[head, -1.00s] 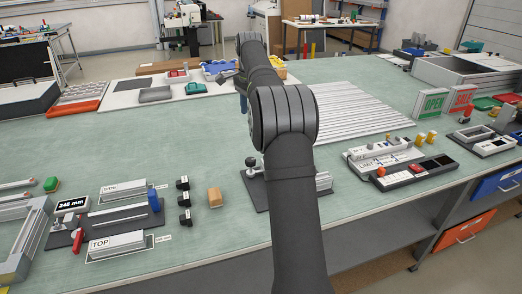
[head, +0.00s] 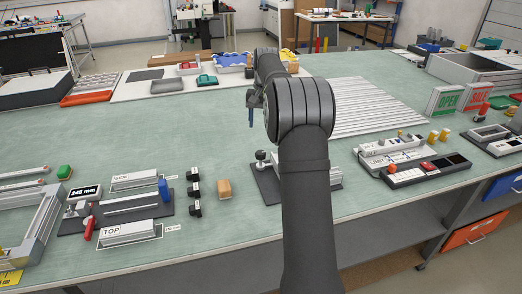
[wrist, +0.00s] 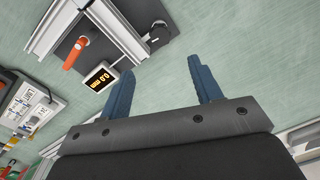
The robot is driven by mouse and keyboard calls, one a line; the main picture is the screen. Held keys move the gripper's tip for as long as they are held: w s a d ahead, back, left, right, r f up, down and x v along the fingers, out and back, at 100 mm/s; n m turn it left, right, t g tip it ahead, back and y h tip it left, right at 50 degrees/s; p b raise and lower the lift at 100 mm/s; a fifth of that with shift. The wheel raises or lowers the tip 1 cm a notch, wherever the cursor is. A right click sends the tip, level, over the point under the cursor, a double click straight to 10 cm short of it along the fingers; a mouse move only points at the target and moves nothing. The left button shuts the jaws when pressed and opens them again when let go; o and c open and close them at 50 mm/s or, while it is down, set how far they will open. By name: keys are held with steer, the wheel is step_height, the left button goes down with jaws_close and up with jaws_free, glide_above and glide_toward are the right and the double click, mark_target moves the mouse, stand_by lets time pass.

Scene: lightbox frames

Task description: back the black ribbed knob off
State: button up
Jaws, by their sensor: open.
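In the wrist view, a small black knob (wrist: 159,25) sits at the right edge of a dark base plate (wrist: 108,40); its ribs are too small to make out. The plate also carries an orange lever (wrist: 75,52) and a small display (wrist: 100,77). My gripper (wrist: 160,68) has its two blue fingers spread apart with nothing between them. The knob lies beyond the fingertips, apart from them. In the head view, one blue finger (head: 251,112) shows left of my arm. A dark knob (head: 261,155) stands on a plate partly hidden by my arm; I cannot tell if it is the same knob.
A control box (head: 428,168) stands to the right. The green bench top (head: 200,130) is clear in the middle.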

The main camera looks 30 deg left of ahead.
mark_target(261, 152)
steer(key=f, duration=1.2)
steer(key=shift+s+a+f, duration=0.1)
steer(key=shift+a, duration=0.15)
steer(key=c, duration=1)
